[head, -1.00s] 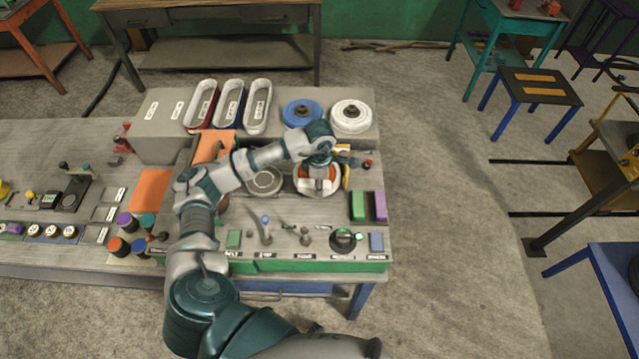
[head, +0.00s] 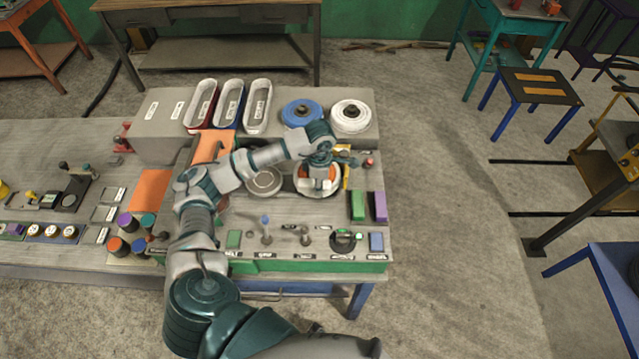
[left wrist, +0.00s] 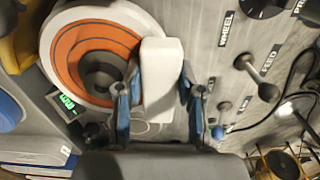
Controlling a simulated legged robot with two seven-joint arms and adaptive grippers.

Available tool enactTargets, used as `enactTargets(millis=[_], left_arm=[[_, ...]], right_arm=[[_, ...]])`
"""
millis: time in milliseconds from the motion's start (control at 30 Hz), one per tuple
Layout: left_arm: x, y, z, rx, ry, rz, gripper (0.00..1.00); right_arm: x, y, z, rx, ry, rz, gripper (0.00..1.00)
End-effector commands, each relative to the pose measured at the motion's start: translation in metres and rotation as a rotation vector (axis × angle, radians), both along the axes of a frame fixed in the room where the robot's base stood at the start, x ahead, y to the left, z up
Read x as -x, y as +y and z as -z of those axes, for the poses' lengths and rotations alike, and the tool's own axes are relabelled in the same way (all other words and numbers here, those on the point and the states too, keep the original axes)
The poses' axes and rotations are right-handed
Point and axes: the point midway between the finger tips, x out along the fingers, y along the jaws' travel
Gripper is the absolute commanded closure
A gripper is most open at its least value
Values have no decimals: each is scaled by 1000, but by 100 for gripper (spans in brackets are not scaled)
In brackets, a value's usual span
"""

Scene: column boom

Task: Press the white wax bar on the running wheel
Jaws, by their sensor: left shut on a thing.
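My left gripper (head: 322,176) is over the wheel at the back right of the bench. In the left wrist view its two blue fingers (left wrist: 158,100) are shut on the white wax bar (left wrist: 162,68). The wheel (left wrist: 78,45) has orange and dark rings and a pale rim. The bar overlaps the wheel's right edge in that view; I cannot tell whether they touch. In the head view the wheel (head: 305,186) is partly hidden by the gripper. I cannot tell if it is turning. My right gripper is not in view.
Levers (left wrist: 244,62) stand on the panel beside the wheel. Green (head: 357,206) and purple (head: 379,207) blocks lie to its right. A blue disc (head: 296,108) and a white disc (head: 351,117) sit on the raised shelf behind, near three trays (head: 257,104). A round plate (head: 263,181) lies to the left.

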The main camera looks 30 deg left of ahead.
Motion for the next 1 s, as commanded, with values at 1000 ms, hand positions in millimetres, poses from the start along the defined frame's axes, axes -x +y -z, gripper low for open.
enactTargets(millis=[1000], left_arm=[[0,0,-80,0,-2,0,98]], right_arm=[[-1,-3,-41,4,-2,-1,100]])
